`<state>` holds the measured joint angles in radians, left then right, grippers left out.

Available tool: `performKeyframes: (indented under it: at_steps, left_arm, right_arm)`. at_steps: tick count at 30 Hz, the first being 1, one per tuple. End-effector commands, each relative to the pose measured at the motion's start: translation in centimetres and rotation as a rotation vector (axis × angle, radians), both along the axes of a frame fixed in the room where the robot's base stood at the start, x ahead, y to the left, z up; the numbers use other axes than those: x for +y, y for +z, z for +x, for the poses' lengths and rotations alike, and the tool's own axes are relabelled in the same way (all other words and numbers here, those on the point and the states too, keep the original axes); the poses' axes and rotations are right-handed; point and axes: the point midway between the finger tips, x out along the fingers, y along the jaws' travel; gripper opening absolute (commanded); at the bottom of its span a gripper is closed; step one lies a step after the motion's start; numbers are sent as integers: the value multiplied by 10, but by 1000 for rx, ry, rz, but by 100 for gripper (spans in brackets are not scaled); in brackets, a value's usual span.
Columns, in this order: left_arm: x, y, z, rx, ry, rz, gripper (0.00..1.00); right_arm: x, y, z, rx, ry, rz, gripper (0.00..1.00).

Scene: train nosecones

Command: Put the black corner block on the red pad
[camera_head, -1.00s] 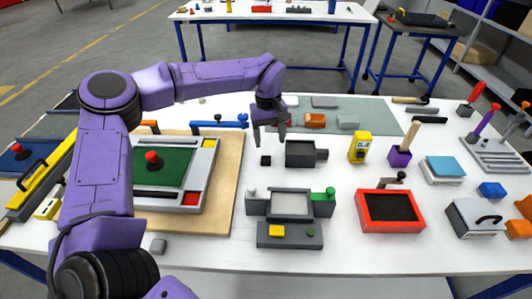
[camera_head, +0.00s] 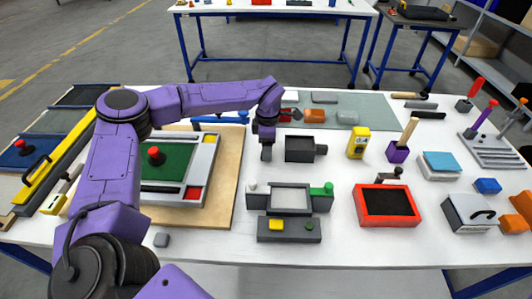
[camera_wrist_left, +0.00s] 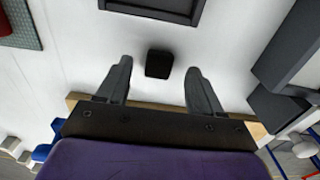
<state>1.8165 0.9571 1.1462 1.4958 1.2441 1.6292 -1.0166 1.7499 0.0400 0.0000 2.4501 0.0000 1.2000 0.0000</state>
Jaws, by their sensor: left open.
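The black corner block (camera_wrist_left: 158,63) is a small dark cube on the white table. It shows in the left wrist view ahead of and between the two fingers, with white gaps on both sides. In the head view it is hidden by my left gripper (camera_head: 266,153), which points down over its spot. This gripper is open and empty. The red pad (camera_head: 193,193) is a small red square at the near right corner of the grey-framed board with the green middle, left of the gripper. My right gripper is not in view.
A dark open box (camera_head: 299,149) stands right beside the left gripper. A grey fixture (camera_head: 290,228) with a green knob is nearer the front. The framed board lies on a wooden sheet (camera_head: 226,185). A red-framed tray (camera_head: 387,219) is at the right.

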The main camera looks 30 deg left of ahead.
Motion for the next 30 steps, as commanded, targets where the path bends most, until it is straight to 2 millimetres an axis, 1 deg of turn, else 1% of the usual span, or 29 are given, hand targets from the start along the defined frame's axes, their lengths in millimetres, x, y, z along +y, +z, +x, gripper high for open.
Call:
performKeyframes:
  at_steps: [1,3,5,11,12,14,15,16,17,19,20,26,30]
  left_arm:
    - [0,-6,-1,4,0,0,66]
    - [0,-15,0,1,1,-1,66]
    - [0,-19,0,0,1,0,66]
    - [0,-21,0,-2,0,0,66]
    - [0,-21,0,-1,0,0,53]
    - [0,-20,0,-1,0,0,33]
    - [0,-20,0,-1,-1,0,20]
    - [0,-20,0,-1,-1,0,11]
    - [0,-20,0,-1,-1,0,6]
    - [0,-20,0,-1,-1,0,6]
    - [0,-20,0,-1,-1,0,1]
    - [0,-18,0,-2,0,0,1]
    - [0,-6,1,-4,-1,0,1]
  right_arm:
    - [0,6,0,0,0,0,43]
    - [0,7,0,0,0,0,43]
    - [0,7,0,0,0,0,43]
    - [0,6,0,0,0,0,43]
    - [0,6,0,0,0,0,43]
    - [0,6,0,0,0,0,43]
    - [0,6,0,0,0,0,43]
    - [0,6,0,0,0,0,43]
    - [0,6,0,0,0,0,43]
    - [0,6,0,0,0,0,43]
    - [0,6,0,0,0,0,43]
    - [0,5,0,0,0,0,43]
    - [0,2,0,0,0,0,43]
